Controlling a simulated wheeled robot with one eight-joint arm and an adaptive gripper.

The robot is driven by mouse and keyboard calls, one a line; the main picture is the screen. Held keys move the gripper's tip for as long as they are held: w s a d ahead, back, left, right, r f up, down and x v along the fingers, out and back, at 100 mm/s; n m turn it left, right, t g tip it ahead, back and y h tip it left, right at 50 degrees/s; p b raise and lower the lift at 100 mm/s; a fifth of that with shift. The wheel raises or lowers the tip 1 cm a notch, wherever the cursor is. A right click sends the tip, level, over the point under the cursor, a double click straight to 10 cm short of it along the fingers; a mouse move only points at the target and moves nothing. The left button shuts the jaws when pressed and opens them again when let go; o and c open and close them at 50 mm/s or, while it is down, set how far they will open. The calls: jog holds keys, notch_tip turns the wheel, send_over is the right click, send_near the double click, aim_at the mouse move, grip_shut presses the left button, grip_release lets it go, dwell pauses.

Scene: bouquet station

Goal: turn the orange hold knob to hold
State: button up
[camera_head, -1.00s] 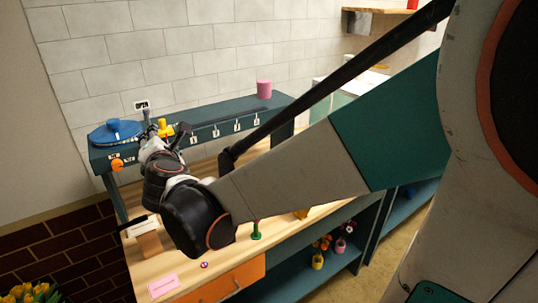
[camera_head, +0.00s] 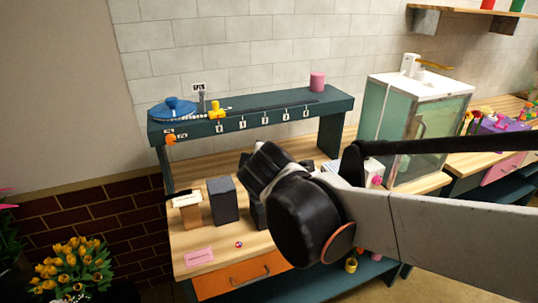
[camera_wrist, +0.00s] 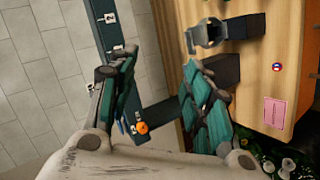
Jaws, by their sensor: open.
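The orange knob (camera_head: 171,140) is on the front face at the left end of the dark teal raised shelf (camera_head: 335,104), by small white labels too small to read. Its setting is unclear. In the wrist view the knob (camera_wrist: 142,127) shows low, beyond and between my gripper's fingers. My gripper (camera_wrist: 158,75) has its two teal-padded fingers spread apart with nothing between them. It is clear of the knob. In the head view my dark wrist stands over the bench, right of and nearer than the knob, and largely hides the fingers.
A blue round piece (camera_head: 172,108) and a yellow fitting (camera_head: 215,110) sit on the shelf above the knob. Dark grey blocks and a wooden card stand (camera_head: 188,212) stand on the bench below. A pink cylinder (camera_head: 317,82) and a glass cabinet (camera_head: 412,125) are to the right.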

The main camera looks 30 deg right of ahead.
jog(key=shift+s+d+f+m+g, duration=0.1)
jog(key=shift+s+f+m, duration=0.15)
jog(key=shift+s, duration=0.15)
jog(key=shift+s+f+m+g, duration=0.1)
jog(key=shift+s+f+m, duration=0.05)
jog(key=shift+s+m, duration=0.2)
jog(key=shift+s+d+f+m+g, duration=0.1)
jog(key=shift+s+f+m, duration=0.1)
jog(key=shift+s, duration=0.25)
jog(key=s+a+f+m+g+y+b, duration=0.1)
jog(key=s+a+f+m+y, duration=0.1)
jog(key=s, duration=0.4)
jog(key=s+a+f+m+g+y, duration=0.2)
jog(key=s+a+f+m, duration=0.1)
jog(key=s+f+m, duration=0.2)
jog(key=shift+s+m+b, duration=0.35)
jog(key=shift+s+m, duration=0.55)
jog(key=shift+s, duration=0.15)
jog(key=shift+f, duration=0.1)
